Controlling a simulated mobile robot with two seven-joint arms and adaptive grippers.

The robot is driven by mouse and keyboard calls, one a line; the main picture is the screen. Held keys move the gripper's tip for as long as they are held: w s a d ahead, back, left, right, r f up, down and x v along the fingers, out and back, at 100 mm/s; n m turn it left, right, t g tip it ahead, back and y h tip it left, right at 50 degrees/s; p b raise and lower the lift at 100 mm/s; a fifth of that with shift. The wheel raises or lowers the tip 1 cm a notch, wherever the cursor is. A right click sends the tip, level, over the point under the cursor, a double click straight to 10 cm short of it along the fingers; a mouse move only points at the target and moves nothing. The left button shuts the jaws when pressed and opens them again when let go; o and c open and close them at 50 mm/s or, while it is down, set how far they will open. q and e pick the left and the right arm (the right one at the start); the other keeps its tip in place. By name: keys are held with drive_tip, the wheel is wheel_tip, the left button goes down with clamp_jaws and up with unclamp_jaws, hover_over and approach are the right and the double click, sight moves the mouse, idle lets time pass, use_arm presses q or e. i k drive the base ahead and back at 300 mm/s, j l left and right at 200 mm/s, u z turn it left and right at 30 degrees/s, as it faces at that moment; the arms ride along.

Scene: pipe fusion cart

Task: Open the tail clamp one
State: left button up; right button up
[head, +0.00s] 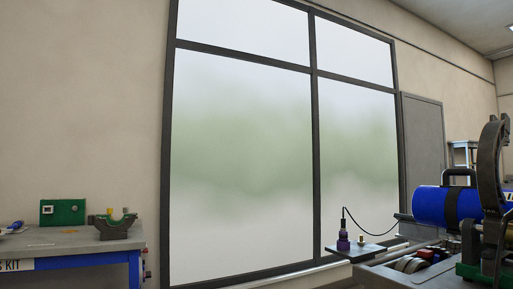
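Part of the pipe fusion cart (375,268) shows at the lower right. A dark curved clamp half (490,170) stands upright at the right edge, in front of a blue cylinder (434,205) with a black band and handle. I cannot tell whether this clamp is tail clamp one. The right part of the cart is cut off by the picture edge. Neither of my grippers shows in the head view.
A workbench (70,245) at the lower left holds a green box (62,212) and a dark cradle-like part (115,227). A large window (245,170) fills the back wall.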

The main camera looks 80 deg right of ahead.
sight(495, 136)
drive_tip(key=z, duration=1.85)
